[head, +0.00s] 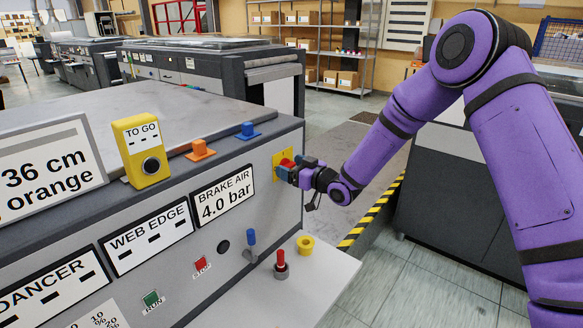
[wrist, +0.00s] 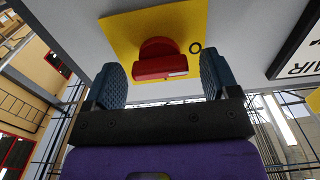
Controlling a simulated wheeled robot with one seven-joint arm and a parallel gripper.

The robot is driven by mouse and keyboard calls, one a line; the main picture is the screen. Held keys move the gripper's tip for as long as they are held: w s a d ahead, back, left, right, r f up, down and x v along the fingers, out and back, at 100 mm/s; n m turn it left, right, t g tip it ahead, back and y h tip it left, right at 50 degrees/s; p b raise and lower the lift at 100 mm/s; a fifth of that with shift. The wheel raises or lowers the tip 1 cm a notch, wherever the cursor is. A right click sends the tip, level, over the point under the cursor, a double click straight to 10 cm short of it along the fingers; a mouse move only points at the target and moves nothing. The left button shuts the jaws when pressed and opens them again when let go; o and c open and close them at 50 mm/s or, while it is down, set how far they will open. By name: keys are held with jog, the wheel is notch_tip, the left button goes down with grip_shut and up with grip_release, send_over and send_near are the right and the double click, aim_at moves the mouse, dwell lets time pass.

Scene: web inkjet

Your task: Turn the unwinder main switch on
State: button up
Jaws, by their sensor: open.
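The plate (head: 277,156) and part of the red knob (head: 287,163) also show in the head view. A white mark sits near one end of the knob's bar, and an "O" is printed on the plate beside it. My gripper (head: 290,170) is at the switch. In the wrist view its two blue finger pads (wrist: 160,74) are apart, one on each side of the knob. I cannot tell whether they touch it.
The cabinet top holds a yellow "TO GO" box (head: 141,150), an orange knob (head: 200,150) and a blue knob (head: 248,131).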

jog(key=shift+a, duration=0.1)
jog(key=c, duration=0.9)
jog(key=shift+m, duration=0.3)
jog(key=m, duration=0.3)
jog(key=shift+w+m, duration=0.1)
jog(key=shift+m, duration=0.3)
jog(key=m, duration=0.4)
jog(key=shift+f+m, duration=0.1)
jog(key=shift+m, duration=0.2)
jog(key=m, duration=0.4)
jog(key=shift+f+m, duration=0.1)
jog(key=shift+m, duration=2.4)
